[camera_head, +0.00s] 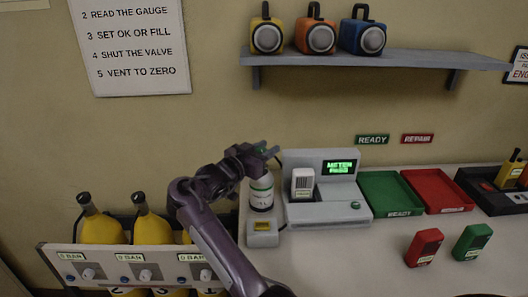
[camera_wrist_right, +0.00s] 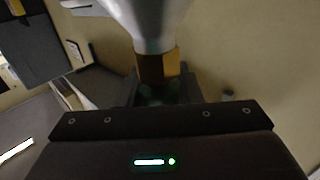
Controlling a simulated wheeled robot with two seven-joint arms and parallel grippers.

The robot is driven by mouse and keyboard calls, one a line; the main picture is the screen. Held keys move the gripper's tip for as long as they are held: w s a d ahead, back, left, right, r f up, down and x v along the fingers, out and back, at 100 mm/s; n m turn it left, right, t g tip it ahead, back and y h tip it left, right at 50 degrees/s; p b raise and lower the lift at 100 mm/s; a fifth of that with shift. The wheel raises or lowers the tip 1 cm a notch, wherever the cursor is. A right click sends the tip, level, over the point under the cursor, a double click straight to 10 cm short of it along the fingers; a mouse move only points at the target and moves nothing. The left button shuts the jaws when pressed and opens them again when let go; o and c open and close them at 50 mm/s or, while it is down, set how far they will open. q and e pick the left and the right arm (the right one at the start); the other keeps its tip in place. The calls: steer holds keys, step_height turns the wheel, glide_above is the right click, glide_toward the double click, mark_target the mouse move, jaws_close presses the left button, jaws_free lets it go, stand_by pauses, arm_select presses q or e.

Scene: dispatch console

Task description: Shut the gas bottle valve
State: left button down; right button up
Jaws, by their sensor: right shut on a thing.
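The gas bottle (camera_head: 261,194) is small and white with a green band. It stands upright on a grey base with a yellow display (camera_head: 262,226), left of the meter console. My right gripper (camera_head: 266,151) is at the bottle's top and shut on its valve. In the right wrist view, the bottle (camera_wrist_right: 145,20) and its brass neck (camera_wrist_right: 158,66) lie straight ahead of my right gripper (camera_wrist_right: 158,94). A dark greenish valve knob shows dimly between the fingers; how far it is turned cannot be told. My left gripper is not in view.
The meter console (camera_head: 326,190) has a lit green screen and holds a white handset. Green (camera_head: 391,212) and red (camera_head: 455,208) trays lie to its right. Yellow cylinders (camera_head: 152,229) stand behind a gauge panel (camera_head: 106,265) at left.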

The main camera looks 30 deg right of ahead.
steer(key=shift+s+m+g+h+b, duration=0.1)
steer(key=shift+m+g+h+b, duration=0.2)
steer(key=shift+m+g+b, duration=1.1)
steer(key=shift+s+r+g+b, duration=0.1)
steer(key=shift+g+b, duration=0.35)
steer(key=shift+g, duration=0.35)
steer(key=shift+d+r, duration=0.1)
steer(key=o, duration=1)
